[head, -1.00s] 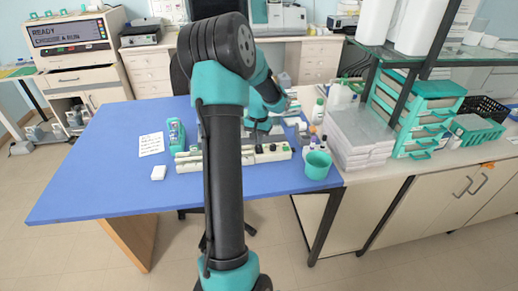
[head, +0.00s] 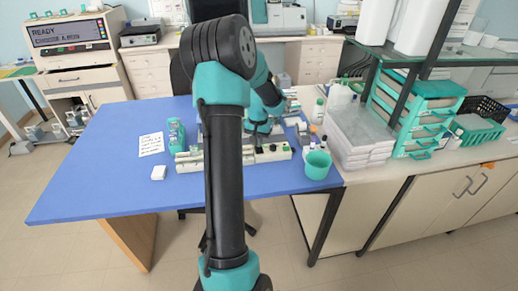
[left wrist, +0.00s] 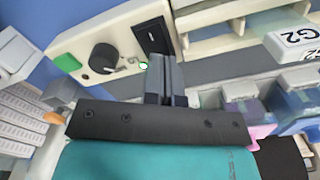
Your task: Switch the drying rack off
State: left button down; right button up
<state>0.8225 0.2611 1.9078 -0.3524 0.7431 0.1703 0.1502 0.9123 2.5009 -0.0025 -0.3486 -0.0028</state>
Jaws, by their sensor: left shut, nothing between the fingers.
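The drying rack's cream control panel (head: 268,154) is at the front of the blue table, partly hidden by my arm. In the left wrist view the panel (left wrist: 121,37) carries a green button (left wrist: 67,63), a black knob (left wrist: 104,58), a small pale round lamp (left wrist: 143,65) and a black rocker switch (left wrist: 153,37). My left gripper (left wrist: 164,62) is shut and empty, its fingertips right by the near end of the rocker switch. I cannot tell whether they touch it. In the head view the left gripper (head: 259,140) is over the panel. The right gripper is not in view.
A teal cup (head: 317,166) stands at the table's right edge. The left of the table is clear.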

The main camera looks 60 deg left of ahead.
pick_arm(q)
jog(key=shift+f, duration=0.5)
dwell(0.3)
jog(key=shift+r, duration=0.1)
jog(key=shift+r, duration=3.45)
